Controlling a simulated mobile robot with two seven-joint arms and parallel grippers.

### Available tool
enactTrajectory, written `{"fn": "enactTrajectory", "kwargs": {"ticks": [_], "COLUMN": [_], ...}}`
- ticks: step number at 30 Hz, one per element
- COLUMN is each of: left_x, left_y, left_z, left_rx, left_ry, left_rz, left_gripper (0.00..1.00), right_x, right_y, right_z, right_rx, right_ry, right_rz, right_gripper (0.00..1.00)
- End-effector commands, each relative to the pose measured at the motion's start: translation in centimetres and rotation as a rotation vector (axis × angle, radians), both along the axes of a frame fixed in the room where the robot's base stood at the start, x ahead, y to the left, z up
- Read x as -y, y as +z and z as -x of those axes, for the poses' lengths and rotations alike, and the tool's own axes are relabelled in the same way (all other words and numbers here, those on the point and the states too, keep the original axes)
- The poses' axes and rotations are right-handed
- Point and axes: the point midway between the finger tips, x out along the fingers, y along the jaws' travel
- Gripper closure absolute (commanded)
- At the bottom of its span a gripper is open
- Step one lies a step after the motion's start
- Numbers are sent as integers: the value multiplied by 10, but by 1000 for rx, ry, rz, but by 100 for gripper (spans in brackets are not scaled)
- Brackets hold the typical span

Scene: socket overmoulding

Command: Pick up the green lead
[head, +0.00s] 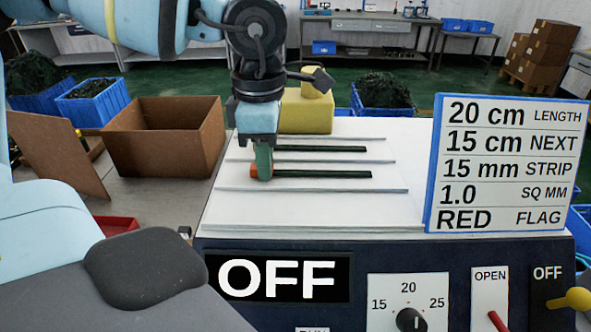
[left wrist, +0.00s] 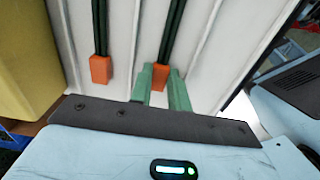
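Two dark green leads lie on the white grooved board (head: 310,212): a near lead (head: 325,174) and a far lead (head: 320,149). The near lead has an orange end piece (head: 253,171) at its left. My left gripper (head: 264,172) points down at the near lead, just right of that piece. In the left wrist view, its two green fingers (left wrist: 160,88) stand either side of the orange end piece (left wrist: 160,76). A narrow gap shows between them; whether they press on the lead is unclear. The other orange end (left wrist: 101,68) lies apart to the left. My right gripper is not in view.
A yellow block (head: 306,112) stands behind the gripper. A cardboard box (head: 166,140) is at the left. A sign (head: 506,165) stands at the board's right. A dark panel with an OFF display (head: 277,278) and switches is in front.

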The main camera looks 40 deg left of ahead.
Motion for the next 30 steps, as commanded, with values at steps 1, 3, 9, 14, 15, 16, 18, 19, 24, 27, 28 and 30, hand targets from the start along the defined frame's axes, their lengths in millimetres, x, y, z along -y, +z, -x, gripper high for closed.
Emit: {"fn": "enactTrajectory", "kwargs": {"ticks": [1,3,9,14,15,16,18,19,24,27,28,30], "left_x": [0,0,0,0,0,0,0,0,0,11,14,22], "left_y": [0,0,0,3,5,6,11,14,37,36,37,38], "left_z": [0,0,0,0,0,0,-1,-1,-1,16,21,33], "left_rx": [0,0,0,1,1,1,1,2,3,-1,1,2], "left_ry": [0,0,0,0,0,0,0,-1,0,-6,-5,-5], "left_rz": [0,0,0,0,0,-1,-1,-1,0,-1,-1,-1], "left_gripper": [91,100,100,100,100,100,100,100,100,100,100,100], "right_x": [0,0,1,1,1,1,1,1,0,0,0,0], "right_y": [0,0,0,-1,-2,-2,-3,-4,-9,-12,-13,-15], "right_z": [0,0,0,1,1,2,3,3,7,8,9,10], "right_rx": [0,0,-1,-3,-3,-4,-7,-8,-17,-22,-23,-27], "right_ry": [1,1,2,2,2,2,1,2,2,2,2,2], "right_rz": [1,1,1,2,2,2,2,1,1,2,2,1], "right_gripper": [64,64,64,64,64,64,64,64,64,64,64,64]}}
